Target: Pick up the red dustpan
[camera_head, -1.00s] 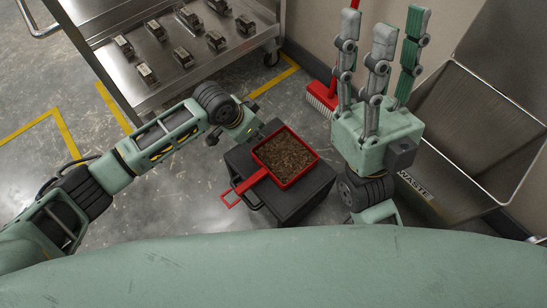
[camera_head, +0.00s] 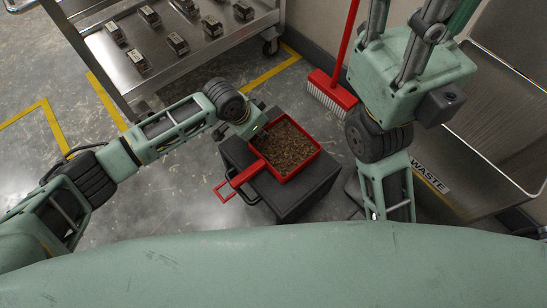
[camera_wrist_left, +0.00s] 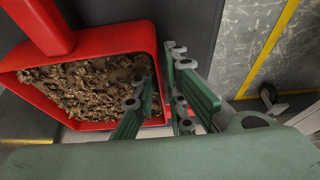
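The red dustpan (camera_head: 316,165), full of brown debris, rests on a dark grey box, its handle pointing to the lower left. My left gripper (camera_head: 250,125) is at the pan's upper-left corner, its fingers mostly hidden there. In the left wrist view, the dustpan (camera_wrist_left: 110,36) fills the upper left, and my left gripper (camera_wrist_left: 163,108) is open, with fingers on both sides of the pan's side wall. Contact with the wall is unclear. My right gripper (camera_head: 420,25) is raised with spread, empty fingers, cut off by the top edge.
The dark box (camera_head: 310,200) stands on the floor. A red broom (camera_head: 332,90) leans behind it. A metal waste bin (camera_head: 465,180) stands at the right. Floor at the left is clear.

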